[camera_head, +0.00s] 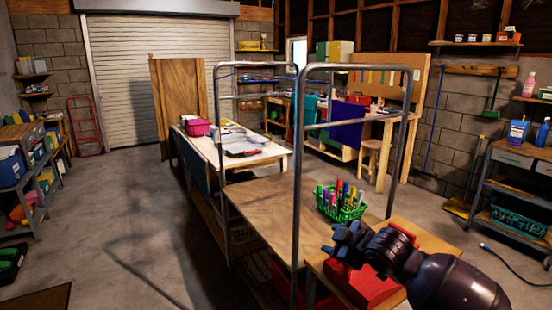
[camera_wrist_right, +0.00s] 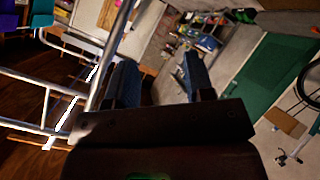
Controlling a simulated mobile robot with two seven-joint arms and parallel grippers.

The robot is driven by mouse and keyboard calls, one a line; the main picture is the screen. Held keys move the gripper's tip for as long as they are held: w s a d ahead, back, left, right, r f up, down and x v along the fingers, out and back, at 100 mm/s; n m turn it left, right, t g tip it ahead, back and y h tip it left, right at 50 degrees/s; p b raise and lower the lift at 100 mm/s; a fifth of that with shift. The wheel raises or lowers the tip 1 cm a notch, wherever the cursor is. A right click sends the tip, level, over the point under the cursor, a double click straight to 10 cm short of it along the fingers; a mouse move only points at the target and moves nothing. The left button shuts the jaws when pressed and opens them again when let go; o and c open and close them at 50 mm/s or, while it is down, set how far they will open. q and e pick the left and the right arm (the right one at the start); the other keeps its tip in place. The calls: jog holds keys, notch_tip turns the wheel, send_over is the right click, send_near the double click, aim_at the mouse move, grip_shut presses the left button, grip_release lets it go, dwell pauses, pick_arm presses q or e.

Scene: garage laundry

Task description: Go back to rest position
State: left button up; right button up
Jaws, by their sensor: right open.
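My right gripper (camera_head: 350,242) comes in from the lower right in the head view, above the near end of the wooden bench and just in front of the green basket. In the right wrist view its two dark fingers (camera_wrist_right: 160,80) stand apart with nothing between them, so it is open and empty. A metal frame post passes close to the fingers in that view. My left gripper is not in view.
A wooden workbench (camera_head: 262,205) with upright metal tube frames (camera_head: 297,180) stands close ahead. On it are a green basket (camera_head: 343,209) of colored markers and a red box (camera_head: 365,285). Shelves (camera_head: 30,180) line the left. The floor (camera_head: 120,220) at left is open.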

jog(key=s+d+f+m+h, duration=0.2)
jog(key=s+d+f+m, duration=0.2)
jog(key=s+f, duration=0.5)
jog(key=s+d+f+m+h, duration=0.2)
jog(key=s+d+f+m, duration=0.2)
jog(key=s+f, duration=0.4)
jog(key=s+d+f+m+h, duration=0.2)
jog(key=s+d+f+m, duration=0.3)
jog(key=s, duration=1.2)
notch_tip(320, 180, down, 5)
jog(key=shift+s+d+r, duration=0.15)
jog(key=shift+s, duration=0.25)
